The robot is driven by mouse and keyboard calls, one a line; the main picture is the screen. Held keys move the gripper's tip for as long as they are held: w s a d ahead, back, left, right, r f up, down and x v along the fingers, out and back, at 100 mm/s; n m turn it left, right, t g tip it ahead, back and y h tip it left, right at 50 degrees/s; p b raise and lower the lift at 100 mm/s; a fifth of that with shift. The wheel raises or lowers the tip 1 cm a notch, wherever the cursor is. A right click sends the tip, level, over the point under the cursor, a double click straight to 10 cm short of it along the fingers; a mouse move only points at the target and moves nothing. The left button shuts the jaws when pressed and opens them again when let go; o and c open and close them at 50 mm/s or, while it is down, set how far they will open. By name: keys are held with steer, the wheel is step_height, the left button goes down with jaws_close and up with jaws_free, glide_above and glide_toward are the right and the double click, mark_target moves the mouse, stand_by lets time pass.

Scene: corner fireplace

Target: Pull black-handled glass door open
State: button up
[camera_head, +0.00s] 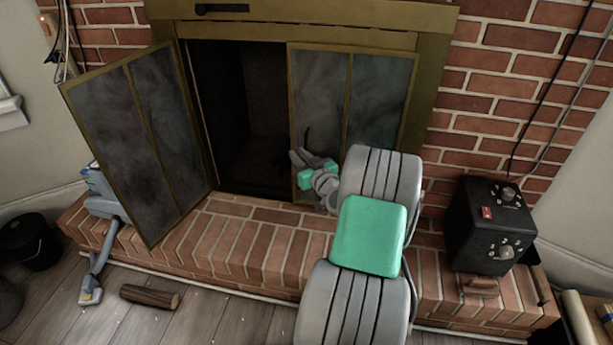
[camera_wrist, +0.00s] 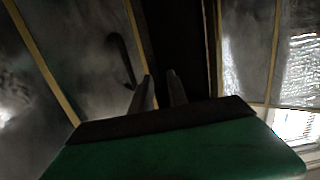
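The right glass door (camera_head: 378,95) of the fireplace has a brass frame and smoky panes. It stands across the right half of the opening; I cannot tell if it is slightly ajar. Its black handle (camera_head: 308,135) is near its inner edge, just above my gripper (camera_head: 297,157). In the wrist view, the curved black handle (camera_wrist: 122,60) lies left of my fingertips (camera_wrist: 158,76), not between them. The fingers are apart with nothing visible between them, close to the door's inner edge. The left glass door (camera_head: 140,140) is swung wide open.
The brick hearth (camera_head: 240,235) runs below the opening. A black control box (camera_head: 490,225) stands on it at the right. A grey-blue appliance (camera_head: 103,200) is at the left, and a log (camera_head: 150,296) lies on the floor. The firebox (camera_head: 240,110) is open and dark.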

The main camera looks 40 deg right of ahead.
mark_target(306, 146)
steer(key=s+d+f+m+h, duration=0.1)
steer(key=s+d+f+h, duration=0.1)
steer(key=d, duration=0.2)
steer(key=b+x, duration=0.1)
steer(key=x, duration=0.6)
steer(key=shift+w+d+r+b, duration=0.15)
steer(key=shift+d+b, duration=0.05)
steer(key=shift+b, duration=0.1)
jaws_close()
stand_by(0.8)
